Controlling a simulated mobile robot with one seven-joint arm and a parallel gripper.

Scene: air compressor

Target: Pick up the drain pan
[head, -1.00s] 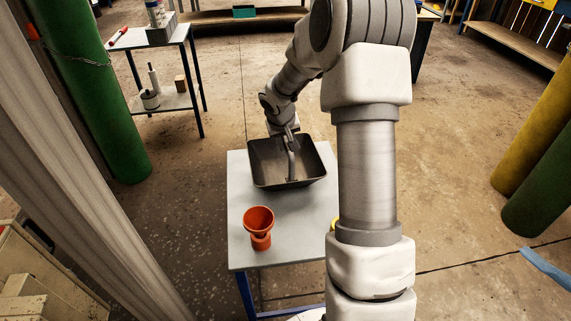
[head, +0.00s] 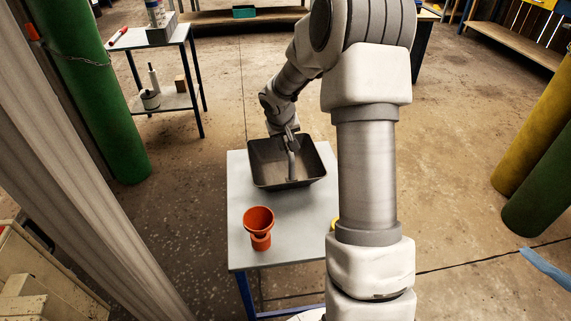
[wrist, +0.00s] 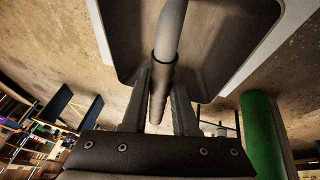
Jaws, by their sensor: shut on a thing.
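The drain pan (head: 268,171) is a dark grey, wide rectangular pan with sloping walls and a grey handle bar over its middle. It is at the far part of the small table (head: 250,222) in the head view. The pan (wrist: 222,45) fills the top of the wrist view. My gripper (wrist: 160,88) is shut on the pan's handle, with one finger on each side of the bar. I cannot tell whether the pan's base touches the tabletop.
An orange funnel (head: 259,222) stands on the table in front of the pan. A shelf cart (head: 165,100) is at the back left, beside a green cylinder (head: 95,90). Yellow and green cylinders stand at the right. Open floor lies behind the table.

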